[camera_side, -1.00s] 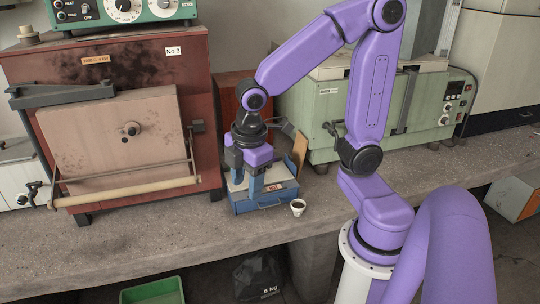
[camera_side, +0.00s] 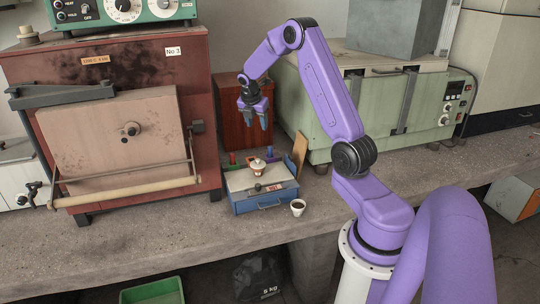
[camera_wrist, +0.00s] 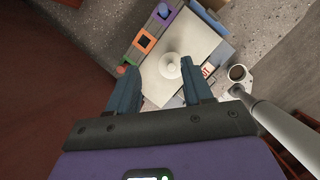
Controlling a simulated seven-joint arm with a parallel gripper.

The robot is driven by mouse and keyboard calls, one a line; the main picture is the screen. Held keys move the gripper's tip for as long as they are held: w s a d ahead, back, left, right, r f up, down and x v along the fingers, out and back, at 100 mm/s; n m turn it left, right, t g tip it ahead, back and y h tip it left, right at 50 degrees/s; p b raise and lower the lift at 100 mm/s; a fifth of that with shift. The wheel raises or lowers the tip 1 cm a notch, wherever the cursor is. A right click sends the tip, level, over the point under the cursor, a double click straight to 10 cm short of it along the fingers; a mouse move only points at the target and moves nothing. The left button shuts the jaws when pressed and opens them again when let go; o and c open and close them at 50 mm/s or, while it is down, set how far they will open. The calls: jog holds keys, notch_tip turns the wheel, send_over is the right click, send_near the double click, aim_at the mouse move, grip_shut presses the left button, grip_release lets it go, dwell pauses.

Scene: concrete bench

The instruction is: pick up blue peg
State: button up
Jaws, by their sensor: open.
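The blue peg (camera_wrist: 164,11) stands in a purple block at the top of the wrist view, at the far end of a row of coloured blocks. In the side view the blue peg (camera_side: 269,151) is small, at the back edge of the blue box's top. My gripper (camera_side: 257,122) is raised above the back of the box, fingers down, clear of the peg. In the wrist view my gripper (camera_wrist: 160,86) has its two fingers wide apart with nothing between them.
A red peg (camera_side: 233,158) stands in a green block, and an orange block (camera_wrist: 145,40) has an empty hole. A white round knobbed object (camera_wrist: 170,66) sits on the blue box (camera_side: 265,203). A coffee cup (camera_side: 298,207) stands right of it. The red-brown furnace (camera_side: 110,60) is left.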

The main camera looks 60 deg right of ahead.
send_near(270, 147)
jog(key=x, duration=0.4)
jog(key=shift+s+f, duration=0.15)
jog(key=shift+f, duration=0.2)
jog(key=shift+w+x, duration=0.1)
jog(key=shift+x, duration=1.45)
jog(key=shift+w+x, duration=0.15)
jog(key=shift+x, duration=1.35)
jog(key=shift+d, duration=0.15)
jog(key=shift+r, duration=0.1)
jog(key=shift+c, duration=0.3)
grip_shut()
